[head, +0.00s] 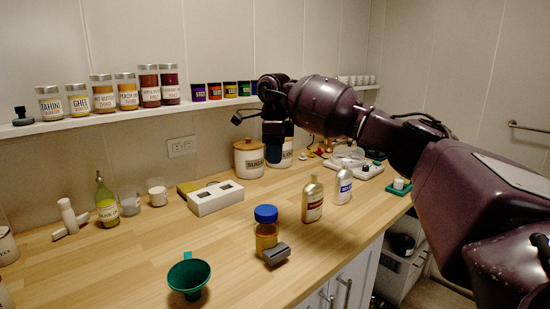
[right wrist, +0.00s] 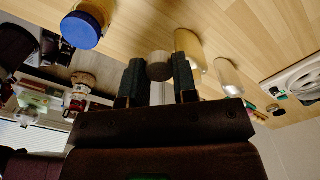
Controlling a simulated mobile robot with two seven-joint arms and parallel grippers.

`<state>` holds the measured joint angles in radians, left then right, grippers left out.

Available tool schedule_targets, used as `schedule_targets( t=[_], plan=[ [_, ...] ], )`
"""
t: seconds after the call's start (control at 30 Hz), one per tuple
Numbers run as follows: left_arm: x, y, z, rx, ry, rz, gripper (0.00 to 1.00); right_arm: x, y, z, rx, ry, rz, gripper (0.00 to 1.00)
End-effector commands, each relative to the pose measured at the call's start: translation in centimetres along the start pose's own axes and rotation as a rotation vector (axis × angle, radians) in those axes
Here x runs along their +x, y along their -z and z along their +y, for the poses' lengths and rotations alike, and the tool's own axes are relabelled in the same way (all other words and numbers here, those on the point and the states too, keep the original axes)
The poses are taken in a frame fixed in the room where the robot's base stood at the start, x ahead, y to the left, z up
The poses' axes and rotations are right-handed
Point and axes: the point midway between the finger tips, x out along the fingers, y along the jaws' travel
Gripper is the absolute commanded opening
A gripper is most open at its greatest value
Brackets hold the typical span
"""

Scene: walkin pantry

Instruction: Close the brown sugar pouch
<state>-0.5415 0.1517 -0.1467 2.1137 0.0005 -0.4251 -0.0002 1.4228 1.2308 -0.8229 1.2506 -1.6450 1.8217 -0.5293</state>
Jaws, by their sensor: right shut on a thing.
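A gold-brown pouch-like container (head: 312,200) with a dark label stands upright on the counter; I cannot read its label, nor tell for certain that it is the brown sugar pouch. It also shows in the right wrist view (right wrist: 186,43). My right gripper (head: 273,155) points down above the counter, behind and left of this container and apart from it. In the head view this piece is not clearly visible. My left gripper is not in view.
A white container (head: 342,186) stands right of the gold one. In front are a blue-lidded jar (head: 266,238), a grey clip-like block (head: 277,254) and a green funnel (head: 188,275). A sugar canister (head: 249,162) stands beside my gripper.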

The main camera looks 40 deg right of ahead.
Motion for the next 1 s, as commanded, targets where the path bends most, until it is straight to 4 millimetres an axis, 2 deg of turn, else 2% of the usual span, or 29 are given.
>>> schedule_targets(
  t=[0.37,0.47,0.57,0.77,0.87,1.0],
  plan=[
    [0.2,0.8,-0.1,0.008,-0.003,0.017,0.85,0.0,-0.1,0.1,-0.043,0.000,0.000,0.06],
    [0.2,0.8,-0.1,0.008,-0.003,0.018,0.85,0.0,-0.4,0.4,-0.145,0.000,0.000,0.06],
    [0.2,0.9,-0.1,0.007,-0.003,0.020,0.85,0.0,-1.2,1.4,-0.322,0.000,0.000,0.06],
    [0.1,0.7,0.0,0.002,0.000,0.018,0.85,0.6,-3.5,5.4,-0.793,0.001,0.005,0.06],
    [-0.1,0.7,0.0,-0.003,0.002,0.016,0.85,1.4,-4.7,8.4,-1.053,0.001,0.009,0.06],
    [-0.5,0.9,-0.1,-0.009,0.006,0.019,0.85,3.1,-5.8,13.8,-1.435,-0.001,0.016,0.06]
  ],
)
